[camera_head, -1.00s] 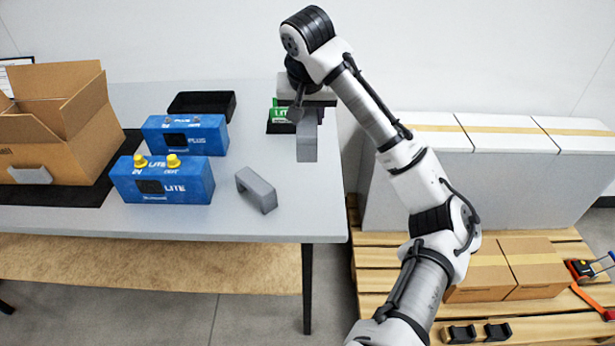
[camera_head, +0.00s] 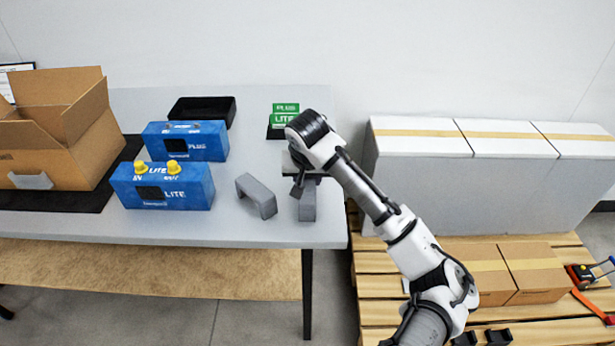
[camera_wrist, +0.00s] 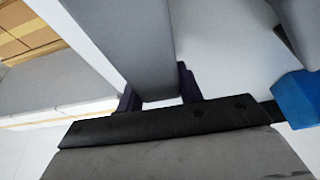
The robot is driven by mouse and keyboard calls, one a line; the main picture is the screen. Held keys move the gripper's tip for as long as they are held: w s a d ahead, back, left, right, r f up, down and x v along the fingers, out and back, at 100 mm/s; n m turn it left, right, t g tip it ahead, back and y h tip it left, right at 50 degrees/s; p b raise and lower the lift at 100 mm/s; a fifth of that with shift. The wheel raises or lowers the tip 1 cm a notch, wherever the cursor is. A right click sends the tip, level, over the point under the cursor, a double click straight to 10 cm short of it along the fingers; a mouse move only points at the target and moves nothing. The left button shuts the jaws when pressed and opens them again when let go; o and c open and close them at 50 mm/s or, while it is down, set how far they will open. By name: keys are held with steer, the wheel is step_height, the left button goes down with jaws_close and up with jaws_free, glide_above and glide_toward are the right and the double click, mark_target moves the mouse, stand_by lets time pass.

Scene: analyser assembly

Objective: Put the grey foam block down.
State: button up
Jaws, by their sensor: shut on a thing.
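The grey foam block (camera_head: 308,203) is held by my gripper (camera_head: 305,184) over the right end of the grey table, close to its front right corner. In the wrist view the block (camera_wrist: 147,45) stands between the two dark fingers (camera_wrist: 160,92), which are shut on it. I cannot tell whether its underside touches the tabletop. A second grey foam block (camera_head: 256,196), shaped like a bracket, lies on the table just to the left. The gripper's fingers are mostly hidden by the wrist in the head view.
Two blue analysers, LITE (camera_head: 160,192) and PLUS (camera_head: 190,148), stand left of the blocks. A black tray (camera_head: 203,110) and green PLUS and LITE cards (camera_head: 286,114) lie behind. An open cardboard box (camera_head: 50,150) is at far left. The table's right edge (camera_head: 340,200) is close by.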

mark_target(307, 186)
steer(key=o, duration=1)
steer(key=v, duration=1.2)
steer(key=shift+r, duration=0.1)
